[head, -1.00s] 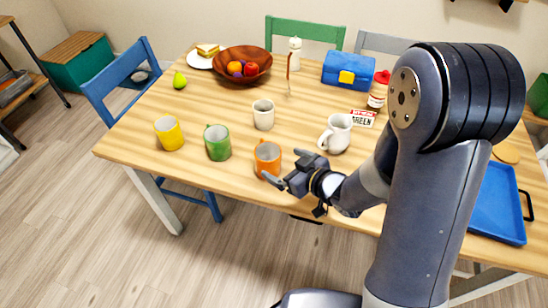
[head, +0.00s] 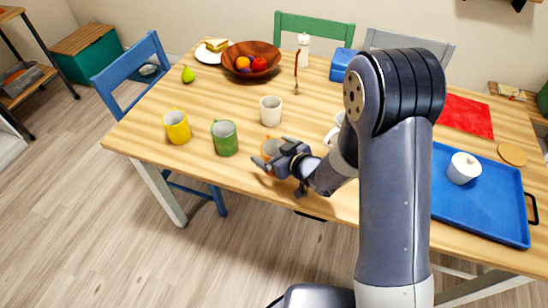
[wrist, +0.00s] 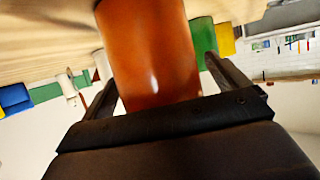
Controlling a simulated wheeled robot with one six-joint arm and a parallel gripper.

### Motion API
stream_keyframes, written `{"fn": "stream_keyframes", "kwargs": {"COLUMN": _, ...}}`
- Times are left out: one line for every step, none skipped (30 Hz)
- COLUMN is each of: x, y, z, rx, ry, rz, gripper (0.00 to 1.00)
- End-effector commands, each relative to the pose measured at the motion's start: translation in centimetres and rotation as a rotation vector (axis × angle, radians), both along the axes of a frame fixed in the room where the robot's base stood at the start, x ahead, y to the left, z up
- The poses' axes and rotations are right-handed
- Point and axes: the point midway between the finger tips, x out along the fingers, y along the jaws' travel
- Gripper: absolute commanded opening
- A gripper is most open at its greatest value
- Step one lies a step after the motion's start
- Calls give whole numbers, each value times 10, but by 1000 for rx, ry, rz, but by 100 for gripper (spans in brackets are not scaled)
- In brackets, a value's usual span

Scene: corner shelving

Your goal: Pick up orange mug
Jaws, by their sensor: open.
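The orange mug (head: 270,148) stands near the front edge of the wooden table in the head view, partly hidden behind my gripper (head: 272,158). In the wrist view the orange mug (wrist: 150,55) fills the middle, between the two fingers of my gripper (wrist: 162,80). The fingers are spread on either side of the mug, with a gap showing on the right side. The gripper is open. Whether the left finger touches the mug I cannot tell.
A green mug (head: 224,138) stands close left of the orange mug, and a yellow mug (head: 177,127) is farther left. A white cup (head: 270,111) stands behind. A white mug (head: 334,131) is partly hidden by my arm. A blue tray (head: 490,205) lies right.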

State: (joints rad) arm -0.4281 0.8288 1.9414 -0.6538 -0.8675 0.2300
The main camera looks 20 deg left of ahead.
Motion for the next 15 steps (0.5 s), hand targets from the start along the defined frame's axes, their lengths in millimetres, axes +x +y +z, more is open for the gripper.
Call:
{"fn": "stream_keyframes", "kwargs": {"x": 0, "y": 0, "z": 0, "rx": 0, "ry": 0, "rz": 0, "gripper": 94}}
{"fn": "stream_keyframes", "kwargs": {"x": 0, "y": 0, "z": 0, "rx": 0, "ry": 0, "rz": 0, "gripper": 92}}
{"fn": "stream_keyframes", "kwargs": {"x": 0, "y": 0, "z": 0, "rx": 0, "ry": 0, "rz": 0, "gripper": 89}}
{"fn": "stream_keyframes", "kwargs": {"x": 0, "y": 0, "z": 0, "rx": 0, "ry": 0, "rz": 0, "gripper": 86}}
{"fn": "stream_keyframes", "kwargs": {"x": 0, "y": 0, "z": 0, "rx": 0, "ry": 0, "rz": 0, "gripper": 84}}
{"fn": "stream_keyframes", "kwargs": {"x": 0, "y": 0, "z": 0, "rx": 0, "ry": 0, "rz": 0, "gripper": 80}}
{"fn": "stream_keyframes", "kwargs": {"x": 0, "y": 0, "z": 0, "rx": 0, "ry": 0, "rz": 0, "gripper": 78}}
{"fn": "stream_keyframes", "kwargs": {"x": 0, "y": 0, "z": 0, "rx": 0, "ry": 0, "rz": 0, "gripper": 76}}
{"fn": "stream_keyframes", "kwargs": {"x": 0, "y": 0, "z": 0, "rx": 0, "ry": 0, "rz": 0, "gripper": 72}}
{"fn": "stream_keyframes", "kwargs": {"x": 0, "y": 0, "z": 0, "rx": 0, "ry": 0, "rz": 0, "gripper": 70}}
{"fn": "stream_keyframes", "kwargs": {"x": 0, "y": 0, "z": 0, "rx": 0, "ry": 0, "rz": 0, "gripper": 67}}
{"fn": "stream_keyframes", "kwargs": {"x": 0, "y": 0, "z": 0, "rx": 0, "ry": 0, "rz": 0, "gripper": 64}}
{"fn": "stream_keyframes", "kwargs": {"x": 0, "y": 0, "z": 0, "rx": 0, "ry": 0, "rz": 0, "gripper": 62}}
{"fn": "stream_keyframes", "kwargs": {"x": 0, "y": 0, "z": 0, "rx": 0, "ry": 0, "rz": 0, "gripper": 59}}
{"fn": "stream_keyframes", "kwargs": {"x": 0, "y": 0, "z": 0, "rx": 0, "ry": 0, "rz": 0, "gripper": 56}}
